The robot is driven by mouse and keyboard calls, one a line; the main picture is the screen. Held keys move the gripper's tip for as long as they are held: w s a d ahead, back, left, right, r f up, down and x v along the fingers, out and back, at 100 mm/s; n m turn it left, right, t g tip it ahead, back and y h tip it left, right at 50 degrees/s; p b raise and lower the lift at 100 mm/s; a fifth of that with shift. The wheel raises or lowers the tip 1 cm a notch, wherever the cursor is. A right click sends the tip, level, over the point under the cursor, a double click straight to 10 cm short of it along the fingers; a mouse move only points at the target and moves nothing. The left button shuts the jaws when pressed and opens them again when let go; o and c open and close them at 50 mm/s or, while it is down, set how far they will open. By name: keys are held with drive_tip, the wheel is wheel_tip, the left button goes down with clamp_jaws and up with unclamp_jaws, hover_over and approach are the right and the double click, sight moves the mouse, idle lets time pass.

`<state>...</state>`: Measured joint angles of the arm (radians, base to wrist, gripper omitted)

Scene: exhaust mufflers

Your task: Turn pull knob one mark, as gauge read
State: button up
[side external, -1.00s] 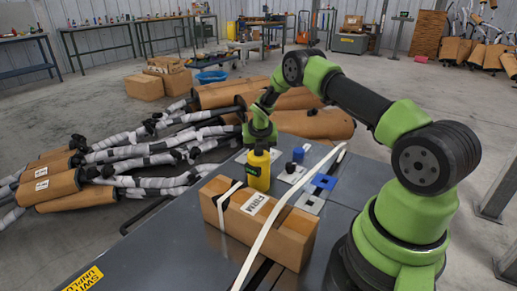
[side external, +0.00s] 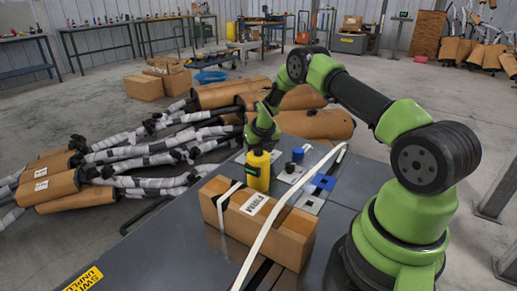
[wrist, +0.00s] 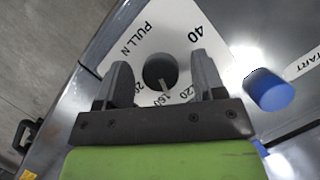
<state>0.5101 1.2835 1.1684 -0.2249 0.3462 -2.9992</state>
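In the wrist view a dark round knob (wrist: 160,70) sits on a white dial plate (wrist: 145,45) marked "PULL N". The figures 40, 160 and 120 can be read, and another is partly covered. A pale pointer line on the knob points towards 160. My gripper (wrist: 159,64) is open, with one finger on each side of the knob and a gap to it on both sides. In the side view my gripper (side external: 262,130) is behind a yellow bottle, and its fingers and the knob are hidden. I cannot make out a gauge reading.
A blue knob (wrist: 270,92) stands beside a START label, right of the dial. In the side view the yellow bottle (side external: 257,172) and a cardboard box (side external: 262,225) stand on the grey table (side external: 160,240) in front of my gripper. Wrapped mufflers (side external: 140,155) lie beyond the table.

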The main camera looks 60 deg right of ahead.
drive_tip(key=v, duration=1)
